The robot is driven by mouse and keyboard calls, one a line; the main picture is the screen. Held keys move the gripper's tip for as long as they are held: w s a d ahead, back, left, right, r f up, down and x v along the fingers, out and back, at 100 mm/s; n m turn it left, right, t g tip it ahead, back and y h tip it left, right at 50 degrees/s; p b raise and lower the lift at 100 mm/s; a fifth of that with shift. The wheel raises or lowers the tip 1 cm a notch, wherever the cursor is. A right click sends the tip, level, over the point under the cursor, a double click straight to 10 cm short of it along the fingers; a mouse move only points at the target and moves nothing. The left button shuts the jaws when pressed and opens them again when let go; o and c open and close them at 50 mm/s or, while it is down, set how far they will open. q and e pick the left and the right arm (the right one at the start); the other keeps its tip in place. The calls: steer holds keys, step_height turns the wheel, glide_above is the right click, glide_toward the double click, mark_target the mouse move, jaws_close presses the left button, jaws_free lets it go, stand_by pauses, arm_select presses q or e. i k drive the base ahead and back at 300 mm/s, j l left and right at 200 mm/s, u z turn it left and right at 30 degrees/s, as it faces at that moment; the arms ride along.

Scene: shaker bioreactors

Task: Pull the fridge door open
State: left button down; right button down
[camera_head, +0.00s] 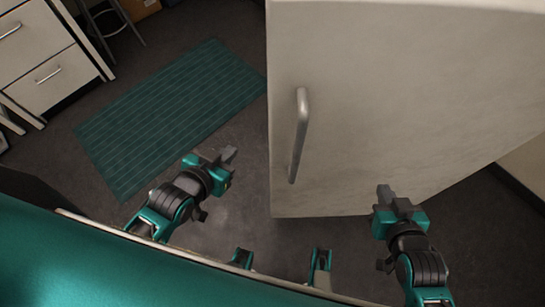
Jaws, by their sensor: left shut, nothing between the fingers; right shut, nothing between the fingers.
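The fridge door (390,110) is a large pale panel filling the right half of the view. Its grey bar handle (299,135) stands upright near the door's left edge. The door looks closed, but I cannot tell for sure from this angle. My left gripper (229,155) is shut and empty, to the left of the door and handle, over the floor. My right gripper (385,192) is shut and empty, in front of the lower part of the door, right of and below the handle. Neither gripper appears to touch the handle.
A green striped mat (170,115) lies on the dark floor left of the door. White drawers (45,65) stand at the upper left, next to a stool's legs (110,25). The floor between mat and door is clear. My own teal body fills the lower left.

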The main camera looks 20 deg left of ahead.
mark_target(416, 98)
steer(key=j+z, duration=0.6)
steer(key=k+j+z, duration=0.1)
steer(key=j+z, duration=0.15)
steer(key=j, duration=0.2)
steer(key=k+j+z, duration=0.2)
steer(key=j, duration=0.7)
steer(key=i+j+u, duration=0.1)
steer(key=j, duration=0.35)
steer(key=i+j+z, duration=0.2)
steer(key=j+z, duration=0.3)
steer(key=i+j+z, duration=0.1)
steer(key=j+z, duration=0.85)
steer(key=k+j+z, duration=0.1)
steer(key=j+z, duration=0.4)
steer(key=j, duration=0.15)
